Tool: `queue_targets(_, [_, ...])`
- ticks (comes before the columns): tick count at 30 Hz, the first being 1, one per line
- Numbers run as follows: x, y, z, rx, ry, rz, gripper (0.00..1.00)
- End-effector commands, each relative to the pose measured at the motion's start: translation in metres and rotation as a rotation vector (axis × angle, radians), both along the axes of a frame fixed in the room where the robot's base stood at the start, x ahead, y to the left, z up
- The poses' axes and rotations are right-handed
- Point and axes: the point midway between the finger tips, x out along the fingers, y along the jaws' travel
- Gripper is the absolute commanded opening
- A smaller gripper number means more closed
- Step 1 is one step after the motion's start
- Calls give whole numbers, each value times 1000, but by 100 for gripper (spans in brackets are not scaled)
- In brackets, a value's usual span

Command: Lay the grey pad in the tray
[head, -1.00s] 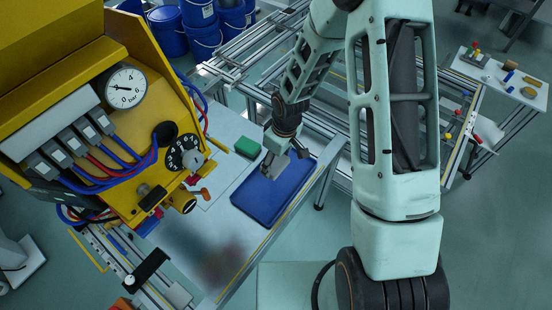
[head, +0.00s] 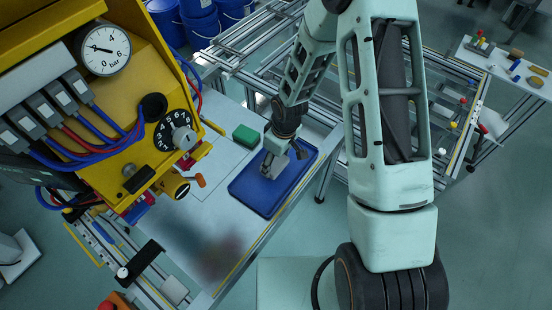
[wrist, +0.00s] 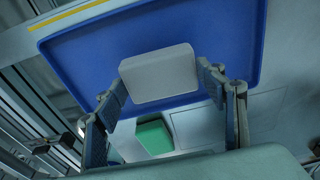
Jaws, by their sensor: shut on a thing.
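The grey pad (wrist: 158,73) is a pale rounded block between the fingers of my gripper (wrist: 163,88) in the wrist view. My gripper is shut on it. The blue tray (wrist: 85,67) lies flat behind the pad, which overlaps the tray's inside near one edge. In the head view, my gripper (head: 275,170) points down over the upper left part of the tray (head: 262,200). The pad (head: 266,168) is small and partly hidden there. I cannot tell whether it touches the tray floor.
A green block (head: 246,136) lies on the worktable (head: 190,220) beside the tray; it also shows in the wrist view (wrist: 153,136). The yellow panel (head: 115,85) with gauge, hoses and knobs stands left of my arm. Blue buckets (head: 200,25) stand behind.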

Motion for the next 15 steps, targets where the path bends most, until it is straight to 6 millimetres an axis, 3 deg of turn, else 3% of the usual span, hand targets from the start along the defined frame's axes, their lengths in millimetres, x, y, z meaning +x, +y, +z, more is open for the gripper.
queue_targets(5, [0,0,0,0,0,0,45])
queue_targets(6, [0,0,0,0,0,0,68])
queue_targets(11, [0,0,1,0,0,0,85])
queue_targets(15, [0,0,1,0,0,0,85])
